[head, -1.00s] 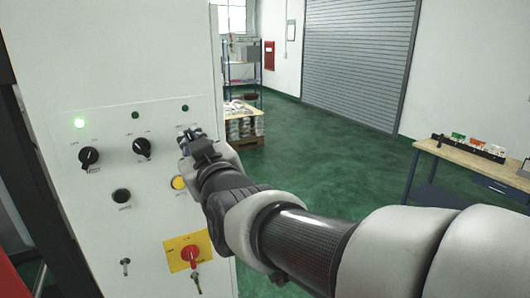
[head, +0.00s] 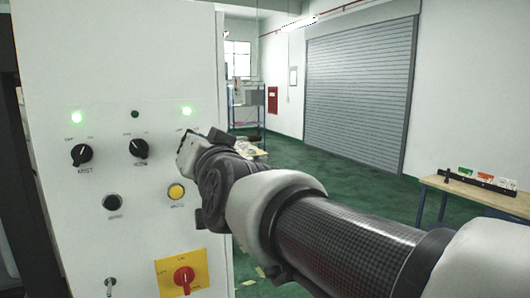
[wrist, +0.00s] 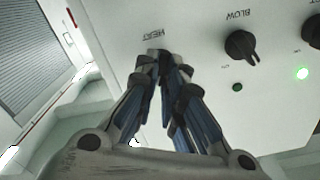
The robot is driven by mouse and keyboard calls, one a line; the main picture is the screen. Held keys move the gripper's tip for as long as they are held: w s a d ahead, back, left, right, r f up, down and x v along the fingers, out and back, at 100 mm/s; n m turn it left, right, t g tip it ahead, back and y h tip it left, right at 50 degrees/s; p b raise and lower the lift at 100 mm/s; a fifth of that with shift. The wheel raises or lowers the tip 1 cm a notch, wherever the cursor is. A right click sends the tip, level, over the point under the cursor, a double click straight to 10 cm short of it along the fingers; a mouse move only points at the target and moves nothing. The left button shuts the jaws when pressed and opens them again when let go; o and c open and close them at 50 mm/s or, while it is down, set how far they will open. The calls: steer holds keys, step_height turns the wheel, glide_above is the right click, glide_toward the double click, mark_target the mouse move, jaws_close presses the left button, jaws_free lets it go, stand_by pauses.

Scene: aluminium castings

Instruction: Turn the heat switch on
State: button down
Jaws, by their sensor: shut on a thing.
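A white control panel (head: 110,60) carries a row of black rotary switches. The heat switch is at the right end of the row, hidden behind my gripper (head: 190,148); its HEAT label (wrist: 153,36) shows upside down in the wrist view. My gripper (wrist: 162,58) has its fingertips close together against the panel just beside that label, shut on the heat switch. The green lamp (head: 187,111) above the heat switch is lit.
The blow switch (head: 138,148) has a dark lamp (head: 135,114) above it. The leftmost switch (head: 82,155) has a lit lamp (head: 77,117). A yellow button (head: 177,191), a black button (head: 112,202) and a red switch (head: 184,277) sit below. A workbench (head: 480,195) stands right.

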steer(key=shift+m, duration=0.3)
steer(key=c, duration=1.7)
jaws_free()
steer(key=v, duration=1.2)
